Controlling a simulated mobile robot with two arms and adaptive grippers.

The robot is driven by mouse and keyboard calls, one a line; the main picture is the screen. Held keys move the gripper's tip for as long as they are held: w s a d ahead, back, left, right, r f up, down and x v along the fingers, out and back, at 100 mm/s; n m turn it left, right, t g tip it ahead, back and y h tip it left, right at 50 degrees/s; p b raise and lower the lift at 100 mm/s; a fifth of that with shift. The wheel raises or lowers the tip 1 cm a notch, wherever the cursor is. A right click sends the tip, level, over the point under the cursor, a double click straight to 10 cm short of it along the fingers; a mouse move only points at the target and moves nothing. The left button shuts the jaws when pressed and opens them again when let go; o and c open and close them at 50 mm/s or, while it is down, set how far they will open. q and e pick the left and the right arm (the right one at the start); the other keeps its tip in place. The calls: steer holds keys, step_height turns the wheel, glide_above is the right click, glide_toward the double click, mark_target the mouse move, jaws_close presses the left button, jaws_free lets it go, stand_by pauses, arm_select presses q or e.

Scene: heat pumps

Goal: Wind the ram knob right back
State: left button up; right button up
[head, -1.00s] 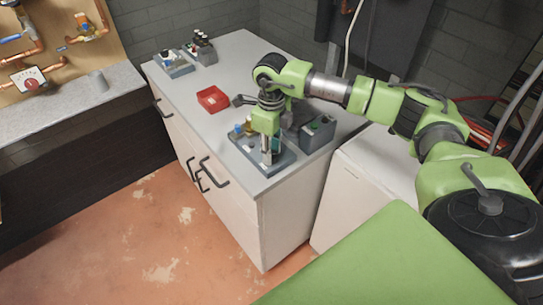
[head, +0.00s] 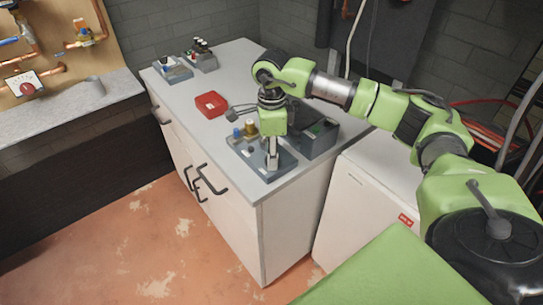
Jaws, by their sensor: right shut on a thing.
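My right gripper (head: 272,160) points straight down over the grey device tray (head: 262,180) near the front edge of the cabinet top. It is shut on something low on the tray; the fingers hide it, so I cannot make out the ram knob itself. Beside the fingers on the tray stand a brass fitting (head: 250,128) and a small blue-topped part (head: 237,134). My left gripper is not in view.
A dark box (head: 318,138) stands right of the tray. A red bin (head: 211,104) lies behind it on the grey cabinet top (head: 232,70). Two trays of small parts, one here (head: 173,69), stand at the back. A white unit (head: 352,205) stands at the right.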

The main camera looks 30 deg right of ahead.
stand_by(0.4)
steer(key=o, duration=1.1)
step_height(320, 180, up, 12)
steer(key=shift+r, duration=0.1)
